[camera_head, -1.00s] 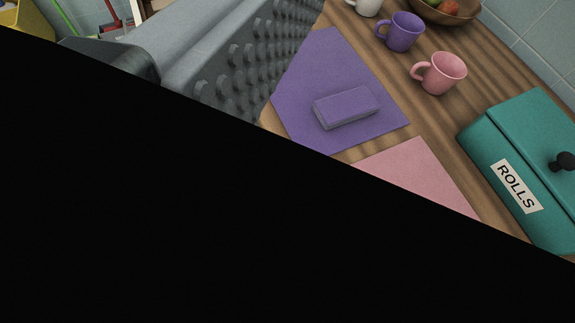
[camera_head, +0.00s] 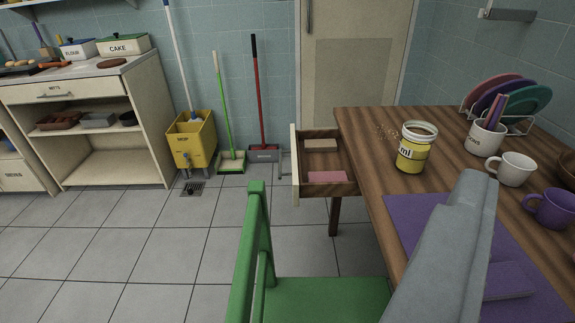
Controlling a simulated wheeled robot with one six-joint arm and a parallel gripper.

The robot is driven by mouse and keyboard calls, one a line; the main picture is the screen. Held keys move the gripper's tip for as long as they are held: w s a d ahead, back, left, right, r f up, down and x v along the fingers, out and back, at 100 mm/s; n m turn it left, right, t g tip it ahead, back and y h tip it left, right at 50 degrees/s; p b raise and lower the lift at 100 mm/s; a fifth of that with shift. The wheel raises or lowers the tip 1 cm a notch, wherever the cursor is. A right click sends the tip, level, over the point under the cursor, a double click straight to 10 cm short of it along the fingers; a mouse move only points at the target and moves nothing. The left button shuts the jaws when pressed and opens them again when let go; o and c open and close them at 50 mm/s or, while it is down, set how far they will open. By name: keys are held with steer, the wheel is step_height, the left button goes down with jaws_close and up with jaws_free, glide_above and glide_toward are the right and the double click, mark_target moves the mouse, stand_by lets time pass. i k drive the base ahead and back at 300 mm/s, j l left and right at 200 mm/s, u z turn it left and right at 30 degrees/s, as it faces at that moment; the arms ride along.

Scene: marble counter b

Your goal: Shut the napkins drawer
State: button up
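A wooden drawer (camera_head: 334,190) with a cream front panel (camera_head: 295,166) stands pulled out from the left edge of the wooden table (camera_head: 372,140), near its far corner. No label on it shows from here. Inside lie a pink folded block (camera_head: 327,177) and a beige block (camera_head: 320,145). My gripper (camera_head: 452,220) shows as a grey finger shape over the table, in front of the purple mat and well to the near right of the drawer. I cannot see two separate fingertips, so its opening is unclear. It is not touching the drawer.
A green chair (camera_head: 255,245) stands in front of the table, nearer than the drawer. A yellow jar (camera_head: 413,150), a utensil pot (camera_head: 485,138), cups (camera_head: 513,168) and a purple mat (camera_head: 420,210) are on the table.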

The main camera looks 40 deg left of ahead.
mark_target(303, 163)
steer(key=k+j+u, duration=0.1)
steer(key=u, duration=0.3)
steer(key=j+u, duration=0.3)
steer(key=u, duration=0.15)
steer(key=k, duration=0.05)
